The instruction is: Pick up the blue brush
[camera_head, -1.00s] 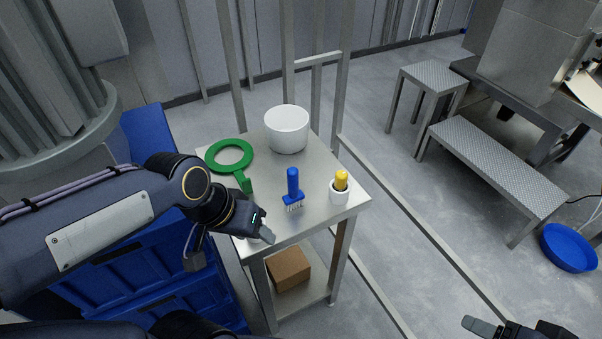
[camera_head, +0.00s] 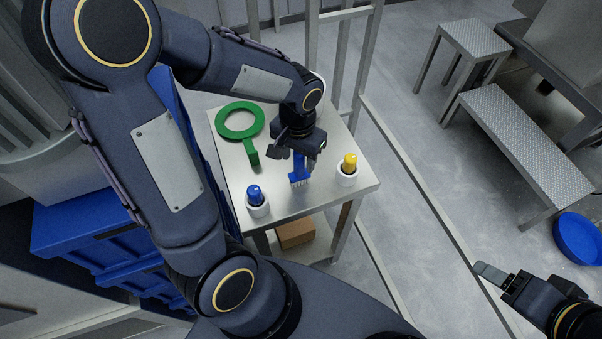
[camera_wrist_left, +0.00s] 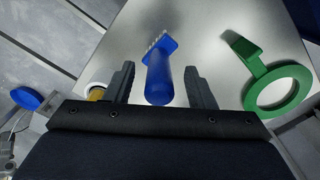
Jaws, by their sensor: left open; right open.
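The blue brush (camera_head: 299,171) stands on the small metal table, handle up and bristles down, near the middle of its front half. My left gripper (camera_head: 298,150) is above it and partly hides the handle in the head view. In the left wrist view the brush (camera_wrist_left: 158,75) shows between the two open fingers of my left gripper (camera_wrist_left: 158,85), with a gap on each side. My right gripper (camera_head: 498,282) is open and empty at the lower right, away from the table.
A cardboard box (camera_head: 295,234) sits below.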

